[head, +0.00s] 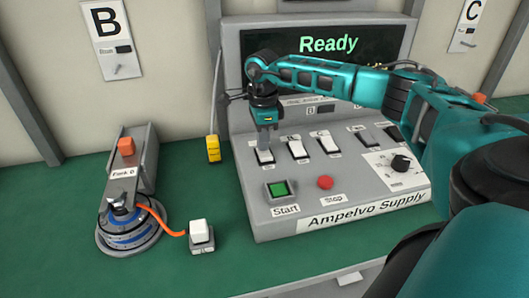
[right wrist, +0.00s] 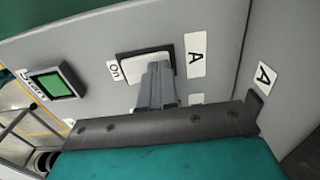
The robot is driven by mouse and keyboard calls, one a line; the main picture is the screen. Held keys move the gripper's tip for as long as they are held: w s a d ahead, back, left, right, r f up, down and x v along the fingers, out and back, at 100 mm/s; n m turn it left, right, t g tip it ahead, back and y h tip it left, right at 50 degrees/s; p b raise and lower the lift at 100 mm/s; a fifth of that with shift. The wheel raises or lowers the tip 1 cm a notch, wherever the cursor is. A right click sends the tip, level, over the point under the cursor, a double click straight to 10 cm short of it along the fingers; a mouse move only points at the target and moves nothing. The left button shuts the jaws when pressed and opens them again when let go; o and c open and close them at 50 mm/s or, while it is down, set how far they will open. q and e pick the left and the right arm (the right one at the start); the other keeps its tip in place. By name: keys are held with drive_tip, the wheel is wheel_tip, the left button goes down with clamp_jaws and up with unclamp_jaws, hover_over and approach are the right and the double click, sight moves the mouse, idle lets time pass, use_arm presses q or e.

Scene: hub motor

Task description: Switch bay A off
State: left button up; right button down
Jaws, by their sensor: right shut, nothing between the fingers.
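The grey control console (head: 245,205) stands on the green bench with a row of white rocker switches. The bay A switch (head: 265,157) is the leftmost; in the right wrist view its white rocker (right wrist: 164,47) sits in a black frame beside an "A" label (right wrist: 195,55) and an "On" label (right wrist: 115,72). My right gripper (head: 266,145) is shut and empty, its fingers pointing down at this rocker. In the right wrist view the fingertips (right wrist: 158,68) overlap the rocker's edge; I cannot tell whether they touch. The rocker's tilt is partly hidden. My left gripper is not in view.
Other white switches (head: 298,149) stand to the right. Below are the green Start button (head: 279,189), red Stop button (head: 325,182) and a black knob (head: 400,163). The display (head: 340,45) reads "Ready". A hub motor (head: 130,233) with an orange cable lies left on the bench.

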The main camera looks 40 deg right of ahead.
drive_tip(key=shift+r+p, duration=2.15)
drive_tip(key=shift+r, duration=0.45)
drive_tip(key=shift+r+p, duration=0.6)
drive_tip(key=shift+r, duration=0.35)
